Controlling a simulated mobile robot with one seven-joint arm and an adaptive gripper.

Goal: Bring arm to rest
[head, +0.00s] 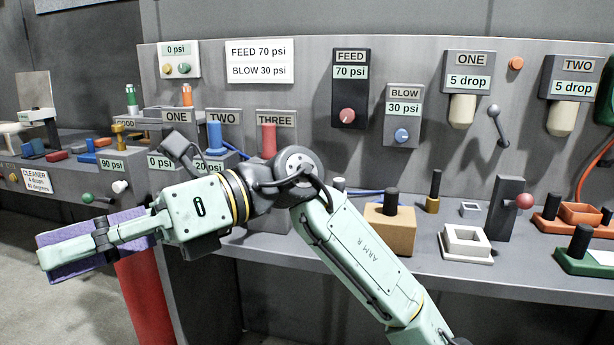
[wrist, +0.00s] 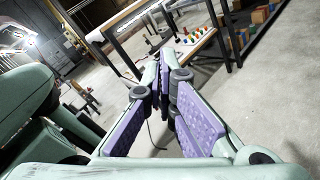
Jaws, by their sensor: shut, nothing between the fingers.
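My gripper (head: 92,246) is at the left of the head view, in front of the bench, with its purple-padded fingers pointing left. My pale green arm bends across the middle of the view. In the wrist view my gripper (wrist: 170,100) shows its two purple pads angled towards each other, meeting at the far end. It is shut and empty. A red post (head: 148,300) stands below and behind the fingers.
A grey bench (head: 340,255) with a panel of labelled gauges runs behind my arm. A tan block (head: 389,230) and a lever with a red knob (head: 524,201) stand on it to the right. In the wrist view, a table with coloured pieces (wrist: 195,36) stands beyond open floor.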

